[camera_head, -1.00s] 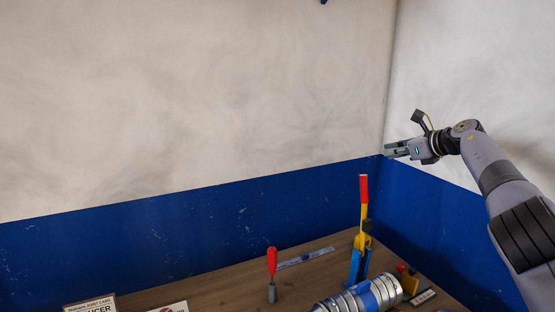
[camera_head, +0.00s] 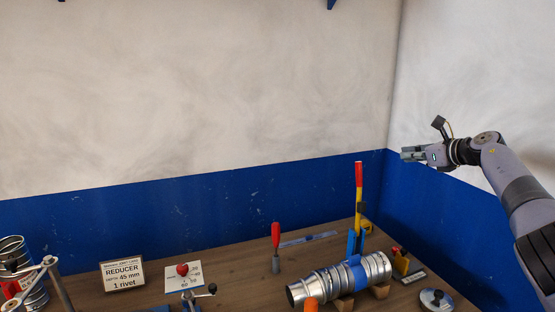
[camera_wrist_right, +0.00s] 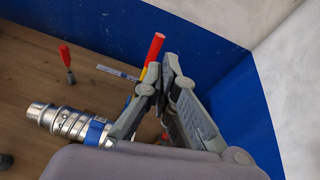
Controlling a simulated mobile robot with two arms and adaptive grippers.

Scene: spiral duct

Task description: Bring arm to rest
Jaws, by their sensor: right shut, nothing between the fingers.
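My right gripper (camera_head: 404,154) is raised in front of the back corner, at the right of the head view. It is shut and empty, above and to the right of the red-and-yellow lever tool. In the right wrist view my right gripper (camera_wrist_right: 168,62) shows its fingertips together, with nothing between them. My left gripper is not in view.
A silver spiral duct (camera_head: 335,279) with a blue band lies on wooden supports on the workbench (camera_head: 235,283). A red-handled tool (camera_head: 276,248) and the lever tool (camera_head: 358,200) stand behind it. A reducer card (camera_head: 123,275) stands left. The air around my right gripper is clear.

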